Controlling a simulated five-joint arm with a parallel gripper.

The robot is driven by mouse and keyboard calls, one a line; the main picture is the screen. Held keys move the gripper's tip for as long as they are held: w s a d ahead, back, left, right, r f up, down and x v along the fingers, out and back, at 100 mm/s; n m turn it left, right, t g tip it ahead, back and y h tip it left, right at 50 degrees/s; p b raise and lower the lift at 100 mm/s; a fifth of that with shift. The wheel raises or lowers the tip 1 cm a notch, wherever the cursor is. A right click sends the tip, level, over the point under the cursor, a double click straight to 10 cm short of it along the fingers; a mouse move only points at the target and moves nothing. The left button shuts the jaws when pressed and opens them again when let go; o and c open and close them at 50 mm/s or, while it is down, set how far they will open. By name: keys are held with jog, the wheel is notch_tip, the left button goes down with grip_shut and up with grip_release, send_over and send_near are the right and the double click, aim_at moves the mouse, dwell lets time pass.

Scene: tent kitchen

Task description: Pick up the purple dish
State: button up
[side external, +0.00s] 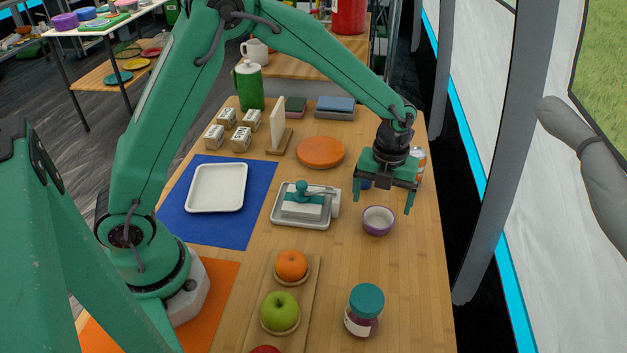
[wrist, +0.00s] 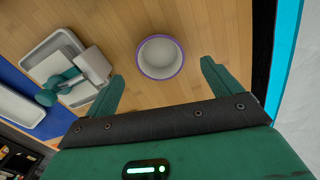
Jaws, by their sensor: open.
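The purple dish (side external: 378,221) is a small round bowl with a purple rim and a white inside. It stands upright on the wooden table, right of the middle in the side external view. It also shows in the wrist view (wrist: 160,57), whole and unobstructed, ahead of the fingers and roughly between their lines. My gripper (side external: 382,204) is open and empty, with its fingers pointing down, above and slightly behind the dish. In the wrist view its two green fingers (wrist: 161,85) stand wide apart. No contact with the dish is visible.
A grey tray (side external: 301,223) with a white block and teal-handled tool lies left of the dish. A jar with a teal lid (side external: 363,310) stands in front. A can (side external: 419,162) and an orange disc (side external: 320,152) are behind. Bare table surrounds the dish, near the right edge.

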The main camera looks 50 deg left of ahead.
aim_at(377, 225)
jog(key=shift+f, duration=2.3)
jog(key=shift+c, duration=0.4)
jog(key=c, duration=1)
